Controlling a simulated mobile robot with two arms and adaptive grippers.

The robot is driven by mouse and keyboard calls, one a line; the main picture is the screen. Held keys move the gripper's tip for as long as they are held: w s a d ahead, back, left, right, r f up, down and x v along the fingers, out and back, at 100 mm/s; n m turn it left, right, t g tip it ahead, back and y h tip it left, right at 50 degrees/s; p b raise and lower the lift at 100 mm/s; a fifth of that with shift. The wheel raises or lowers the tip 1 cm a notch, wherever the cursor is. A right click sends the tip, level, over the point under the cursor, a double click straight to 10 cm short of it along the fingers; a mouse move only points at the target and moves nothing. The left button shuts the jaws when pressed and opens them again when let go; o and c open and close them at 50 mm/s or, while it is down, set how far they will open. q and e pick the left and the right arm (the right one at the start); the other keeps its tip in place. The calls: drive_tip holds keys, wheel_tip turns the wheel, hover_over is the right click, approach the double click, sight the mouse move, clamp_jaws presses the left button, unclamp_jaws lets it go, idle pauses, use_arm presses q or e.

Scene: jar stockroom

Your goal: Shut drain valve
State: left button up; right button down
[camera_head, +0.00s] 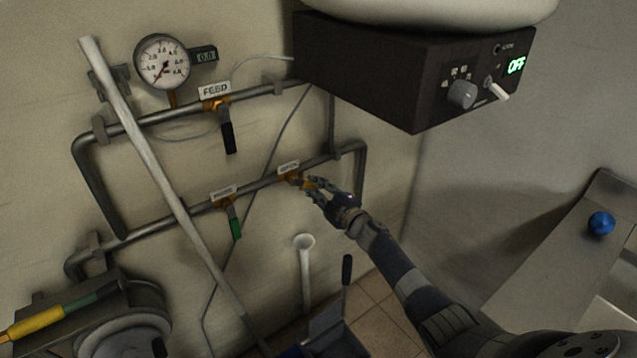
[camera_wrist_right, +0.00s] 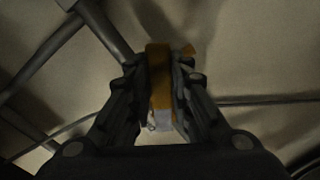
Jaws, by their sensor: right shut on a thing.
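On the lower wall pipe, a brass valve with a yellow lever (camera_head: 308,183) sits under a small white label (camera_head: 289,168) whose text is too small to read surely; I take it as the drain valve. My right gripper (camera_head: 316,186) reaches it from the lower right and is shut on the yellow lever. In the right wrist view the lever (camera_wrist_right: 159,62) stands between the two fingers of the gripper (camera_wrist_right: 158,90). The fingers hide part of the lever, so its exact angle is hard to tell. My left gripper is not in view.
A green-handled valve (camera_head: 235,226) hangs left on the same pipe; a black-handled FEED valve (camera_head: 228,137) is above. A dark control box (camera_head: 375,70) showing OFF overhangs the right arm. A pale pole (camera_head: 150,150) leans across the pipes. A white funnel tube (camera_head: 304,262) stands below.

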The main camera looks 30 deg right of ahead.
drive_tip(key=a+f+m+p, duration=0.1)
drive_tip(key=a+f+m, duration=0.2)
drive_tip(key=m, duration=0.9)
drive_tip(key=shift+s+a+f, duration=0.35)
drive_tip(key=shift+s+a, duration=0.1)
drive_tip(key=shift+a, duration=1.1)
drive_tip(key=c, duration=1.4)
unclamp_jaws()
drive_tip(key=shift+c, duration=0.2)
drive_tip(key=shift+s, duration=0.1)
drive_tip(key=s+d, duration=0.1)
drive_tip(key=s, duration=1)
drive_tip(key=shift+s+d, duration=0.3)
drive_tip(key=shift+s, duration=0.05)
